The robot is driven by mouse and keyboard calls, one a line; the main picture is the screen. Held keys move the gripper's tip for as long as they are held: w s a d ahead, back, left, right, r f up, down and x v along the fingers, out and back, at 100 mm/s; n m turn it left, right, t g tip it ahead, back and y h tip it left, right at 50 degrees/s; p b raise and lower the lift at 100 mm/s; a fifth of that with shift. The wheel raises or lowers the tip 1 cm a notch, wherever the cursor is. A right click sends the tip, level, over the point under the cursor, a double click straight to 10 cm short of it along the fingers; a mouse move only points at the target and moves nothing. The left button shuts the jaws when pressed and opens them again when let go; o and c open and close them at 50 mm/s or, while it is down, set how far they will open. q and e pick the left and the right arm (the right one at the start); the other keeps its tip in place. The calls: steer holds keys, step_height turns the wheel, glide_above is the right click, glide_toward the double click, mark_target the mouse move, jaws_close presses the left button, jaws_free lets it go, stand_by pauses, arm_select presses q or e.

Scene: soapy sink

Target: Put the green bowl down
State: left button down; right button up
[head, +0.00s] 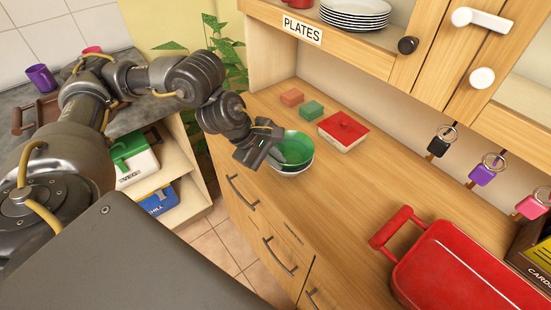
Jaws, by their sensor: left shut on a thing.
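The green bowl (297,145) is at the left end of the wooden counter, near its front edge. My left gripper (277,154) comes in from the left and is shut on the bowl's near left rim. A white curved surface (293,172) shows just under the green; I cannot tell whether it is a separate bowl below or part of the same one. I cannot tell whether the green bowl rests on anything. My right gripper is not in view.
A red-lidded box (343,131), a green block (311,110) and an orange block (292,97) lie behind the bowl. A large red case (455,270) takes up the right front. The counter (345,205) between is clear. A cabinet with plates (355,14) hangs above.

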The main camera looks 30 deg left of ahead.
arm_select(q)
steer(key=shift+s+f+b, duration=0.1)
steer(key=shift+f+b, duration=0.25)
steer(key=shift+b, duration=0.05)
steer(key=c, duration=1.6)
jaws_free()
steer(key=shift+o, duration=0.2)
steer(key=shift+r+p, duration=0.5)
steer(key=shift+p, duration=0.15)
steer(key=shift+r+p, duration=0.45)
steer(key=shift+p, duration=0.1)
steer(key=p+v, duration=1)
steer(key=v, duration=0.1)
steer(key=shift+s+a, duration=0.2)
steer(key=shift+a, duration=0.05)
